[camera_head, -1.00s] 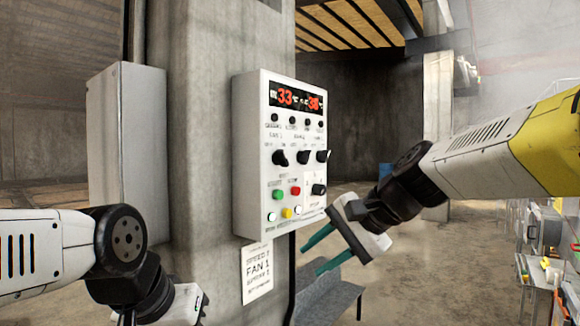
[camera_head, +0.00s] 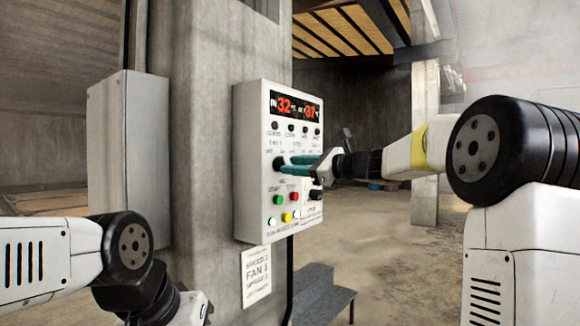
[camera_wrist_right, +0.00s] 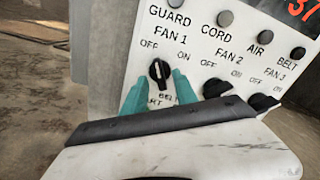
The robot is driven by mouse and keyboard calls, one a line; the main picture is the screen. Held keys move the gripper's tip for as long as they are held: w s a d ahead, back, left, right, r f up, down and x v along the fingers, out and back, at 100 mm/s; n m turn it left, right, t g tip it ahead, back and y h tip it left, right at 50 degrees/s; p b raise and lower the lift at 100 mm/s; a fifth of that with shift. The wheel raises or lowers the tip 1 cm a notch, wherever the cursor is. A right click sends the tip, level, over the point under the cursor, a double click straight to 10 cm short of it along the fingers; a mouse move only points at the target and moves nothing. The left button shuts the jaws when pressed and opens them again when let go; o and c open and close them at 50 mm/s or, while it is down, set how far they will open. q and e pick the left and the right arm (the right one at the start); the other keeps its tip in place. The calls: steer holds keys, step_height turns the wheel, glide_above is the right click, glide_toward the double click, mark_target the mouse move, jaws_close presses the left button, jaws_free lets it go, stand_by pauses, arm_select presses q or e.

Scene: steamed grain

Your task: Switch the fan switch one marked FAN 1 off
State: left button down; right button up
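The white control panel (camera_head: 243,160) is on the concrete pillar. Its black FAN 1 knob (camera_head: 279,163) also shows in the right wrist view (camera_wrist_right: 159,72), below the FAN 1 label, with OFF to its left and ON to its right. The knob's white mark looks roughly upright in that view. My right gripper (camera_head: 292,165) is open at the panel; its green fingers show in the wrist view (camera_wrist_right: 158,84), one on each side of the knob. I cannot tell whether they touch it. My left gripper (camera_head: 190,306) is at the lower left, its fingers out of view.
The FAN 2 knob (camera_wrist_right: 216,88) and FAN 3 knob (camera_wrist_right: 263,102) sit right of FAN 1. Green (camera_head: 278,200) and red (camera_head: 294,196) buttons are below. A grey box (camera_head: 128,160) stands left of the pillar; a paper sign (camera_head: 257,276) hangs underneath the panel.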

steer(key=shift+x, duration=0.85)
jaws_close()
steer(key=shift+n, duration=1.1)
jaws_free()
